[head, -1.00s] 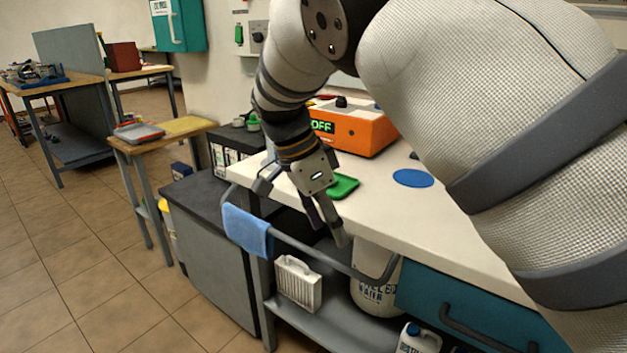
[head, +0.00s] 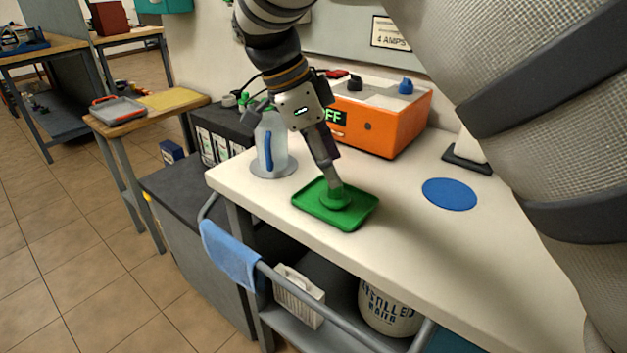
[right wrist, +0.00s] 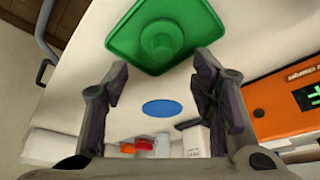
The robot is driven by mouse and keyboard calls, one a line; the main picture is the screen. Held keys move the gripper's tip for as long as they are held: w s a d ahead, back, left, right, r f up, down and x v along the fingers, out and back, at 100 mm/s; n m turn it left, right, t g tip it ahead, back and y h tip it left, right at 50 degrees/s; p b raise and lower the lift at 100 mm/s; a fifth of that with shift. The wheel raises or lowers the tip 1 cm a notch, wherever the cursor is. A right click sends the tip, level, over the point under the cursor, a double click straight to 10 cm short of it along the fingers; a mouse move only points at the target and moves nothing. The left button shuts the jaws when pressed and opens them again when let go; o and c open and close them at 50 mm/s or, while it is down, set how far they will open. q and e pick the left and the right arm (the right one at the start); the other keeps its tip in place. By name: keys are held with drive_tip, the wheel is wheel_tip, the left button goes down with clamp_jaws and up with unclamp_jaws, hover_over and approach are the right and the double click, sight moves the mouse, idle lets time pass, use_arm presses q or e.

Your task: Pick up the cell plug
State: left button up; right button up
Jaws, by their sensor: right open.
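A green cell plug (head: 337,197) sits on a green tray (head: 359,217) on the white bench. In the right wrist view the plug (right wrist: 161,41) is a round cap with a raised knob on the tray (right wrist: 128,28). My right gripper (head: 333,181) points down at the plug, its fingertips partly covering it in the head view. In the right wrist view the gripper (right wrist: 162,70) is open, with nothing between its fingers, and the plug lies beyond the gap. I cannot tell whether the fingers touch it. My left gripper is not in view.
An orange charger (head: 385,125) reading OFF stands behind the tray. A clear jug (head: 272,145) stands on a round base to the left. A blue disc (head: 449,194) lies flat to the right, with bare bench around it. A rail with a blue towel (head: 230,255) runs along the front.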

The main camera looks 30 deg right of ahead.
sight(335, 193)
drive_tip(key=x, duration=0.5)
drive_tip(key=shift+w+f, duration=0.15)
drive_tip(key=shift+f, duration=0.2)
drive_tip(key=c, duration=0.6)
drive_tip(key=shift+o, duration=0.2)
